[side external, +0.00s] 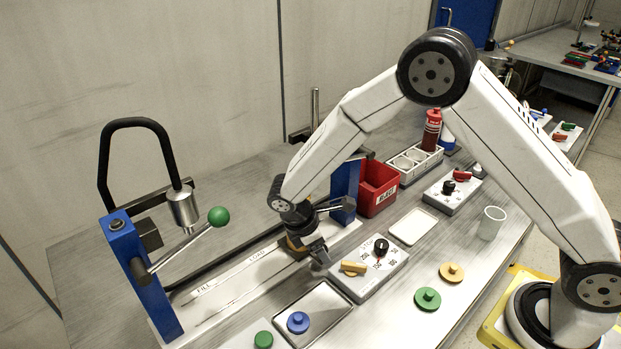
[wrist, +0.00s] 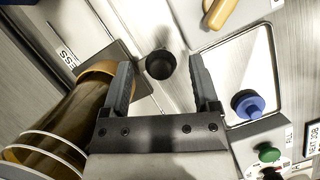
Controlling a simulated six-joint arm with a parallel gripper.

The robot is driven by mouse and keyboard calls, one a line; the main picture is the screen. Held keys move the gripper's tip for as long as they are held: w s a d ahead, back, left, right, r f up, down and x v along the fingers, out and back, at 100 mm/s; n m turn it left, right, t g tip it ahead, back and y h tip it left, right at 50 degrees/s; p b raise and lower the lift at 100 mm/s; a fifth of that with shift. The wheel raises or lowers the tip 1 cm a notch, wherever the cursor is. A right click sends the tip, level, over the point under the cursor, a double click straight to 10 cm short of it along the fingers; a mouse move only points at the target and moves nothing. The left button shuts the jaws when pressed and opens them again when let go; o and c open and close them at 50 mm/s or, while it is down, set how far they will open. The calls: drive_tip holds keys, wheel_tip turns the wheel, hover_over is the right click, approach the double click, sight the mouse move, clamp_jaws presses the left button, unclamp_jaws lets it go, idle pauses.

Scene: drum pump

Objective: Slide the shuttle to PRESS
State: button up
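The shuttle (wrist: 121,58) is a dark plate on the pale rail (side external: 240,277), in the wrist view at upper left of centre. It bears an amber cylinder (wrist: 65,118) with pale rings. A black round knob (wrist: 160,65) shows between my fingertips, with gaps on both sides. My gripper (wrist: 163,82) is open around it, touching neither side. In the side external view my gripper (side external: 316,250) is low over the rail's right part and hides most of the shuttle. A label ending in "ESS" (wrist: 68,56) lies beside the plate; the rest is cut off.
A blue post (side external: 142,275) with a green-ended lever (side external: 219,216) stands at the rail's left end. A second blue post (side external: 345,190) and a red bin (side external: 377,187) are behind my gripper. A dial box (side external: 370,268) and a tray (side external: 313,313) sit close in front.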

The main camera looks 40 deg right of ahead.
idle(0.3)
drive_tip(key=v, duration=0.8)
drive_tip(key=shift+s+f, duration=0.1)
idle(0.5)
drive_tip(key=s+a+f+n+t+y, duration=0.2)
drive_tip(key=s+n+t, duration=0.3)
drive_tip(key=s+n, duration=0.9)
drive_tip(key=n, duration=0.4)
drive_tip(key=shift+s+f+t, duration=0.3)
drive_tip(key=shift+s, duration=0.1)
drive_tip(key=shift+a, duration=0.1)
